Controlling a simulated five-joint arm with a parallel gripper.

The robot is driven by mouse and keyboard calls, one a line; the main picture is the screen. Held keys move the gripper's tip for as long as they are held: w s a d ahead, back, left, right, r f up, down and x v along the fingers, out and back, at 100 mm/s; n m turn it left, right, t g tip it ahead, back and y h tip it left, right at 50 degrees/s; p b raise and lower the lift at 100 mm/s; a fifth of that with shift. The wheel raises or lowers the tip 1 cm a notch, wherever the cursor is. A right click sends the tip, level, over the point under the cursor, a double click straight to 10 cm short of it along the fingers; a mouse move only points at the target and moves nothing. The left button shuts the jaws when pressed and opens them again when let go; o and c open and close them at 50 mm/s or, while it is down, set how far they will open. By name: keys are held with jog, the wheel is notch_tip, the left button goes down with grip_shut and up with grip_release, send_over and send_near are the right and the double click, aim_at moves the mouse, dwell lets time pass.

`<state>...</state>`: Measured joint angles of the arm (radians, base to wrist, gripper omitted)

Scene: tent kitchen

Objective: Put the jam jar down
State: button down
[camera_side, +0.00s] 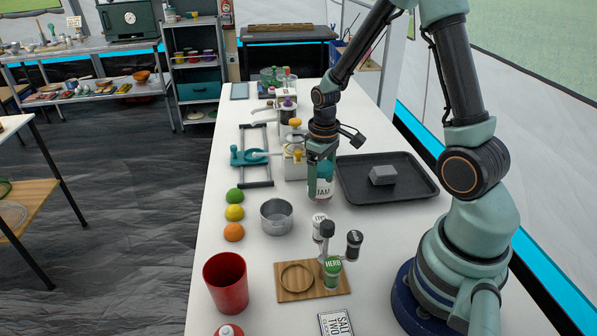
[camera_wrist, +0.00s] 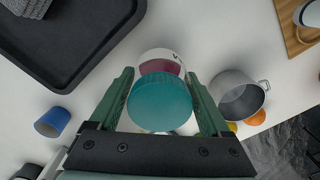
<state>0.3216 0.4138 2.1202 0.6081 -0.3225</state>
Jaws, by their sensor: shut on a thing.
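The jam jar (camera_side: 321,188) has a white label with "JAM" lettering and a teal lid. My gripper (camera_side: 320,165) is shut on it from above, upright, over the white table between the metal pot and the black tray. In the wrist view the jar's round teal lid (camera_wrist: 160,103) sits between the two green fingers of my gripper (camera_wrist: 162,105). I cannot tell whether the jar's base touches the table.
A black tray (camera_side: 351,191) with a grey block (camera_side: 383,175) lies right of the jar. A metal pot (camera_side: 276,216) and fruit (camera_side: 234,212) stand left. Shakers (camera_side: 354,244) and a wooden board (camera_side: 290,290) are in front. A blue cup (camera_wrist: 53,122) shows in the wrist view.

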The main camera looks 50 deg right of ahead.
jog(key=shift+f, duration=0.85)
jog(key=shift+f, duration=0.1)
grip_release()
notch_tip(320, 180, up, 12)
jog(key=shift+r, duration=0.1)
jog(key=shift+a+r, duration=0.2)
jog(key=shift+r, duration=0.1)
jog(key=s+a+r+t, duration=0.5)
jog(key=a+r, duration=0.5)
jog(key=a, duration=0.1)
jog(key=shift+s+t, duration=0.2)
jog(key=shift+t, duration=0.1)
